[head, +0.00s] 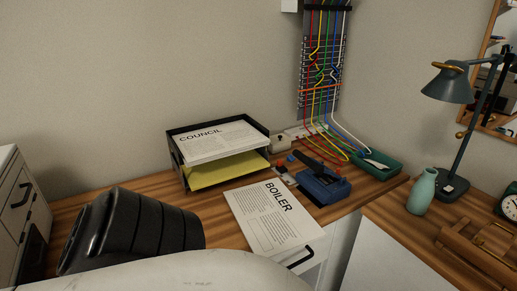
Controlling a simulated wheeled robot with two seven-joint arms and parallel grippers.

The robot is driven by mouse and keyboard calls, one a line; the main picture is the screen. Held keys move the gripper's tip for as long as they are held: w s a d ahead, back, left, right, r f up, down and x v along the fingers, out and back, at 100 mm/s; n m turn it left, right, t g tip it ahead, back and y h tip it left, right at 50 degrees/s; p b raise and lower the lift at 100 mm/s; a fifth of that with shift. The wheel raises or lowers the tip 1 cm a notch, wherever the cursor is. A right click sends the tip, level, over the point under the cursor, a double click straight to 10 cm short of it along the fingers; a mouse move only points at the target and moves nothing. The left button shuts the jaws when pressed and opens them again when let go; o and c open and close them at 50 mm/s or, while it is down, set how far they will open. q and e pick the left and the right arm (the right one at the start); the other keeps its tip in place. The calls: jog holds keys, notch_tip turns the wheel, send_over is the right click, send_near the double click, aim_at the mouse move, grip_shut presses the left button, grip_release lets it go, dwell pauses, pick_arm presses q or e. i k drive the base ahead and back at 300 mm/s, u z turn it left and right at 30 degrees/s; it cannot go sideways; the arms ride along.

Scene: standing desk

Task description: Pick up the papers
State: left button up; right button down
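A white printed sheet headed BOILER (270,218) lies flat on the wooden desk, near its front edge. A black two-level letter tray (178,160) stands behind it and to the left. White papers headed COUNCIL (217,141) lie on the tray's upper level. Yellow paper (225,171) lies on the lower level. Neither of my grippers shows in the head view, so I cannot see whether they are open or hold anything. A white and black arm part of mine covers the lower left and part of the desk there.
A blue device (324,186) with a black top sits right of the BOILER sheet. Beyond it are a green tray (377,165) and coloured cables (322,70) on a wall panel. A green vase (422,192) and a lamp (449,87) stand right.

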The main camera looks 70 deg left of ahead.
aim_at(270, 212)
jog(key=k, duration=0.4)
jog(key=u, duration=1)
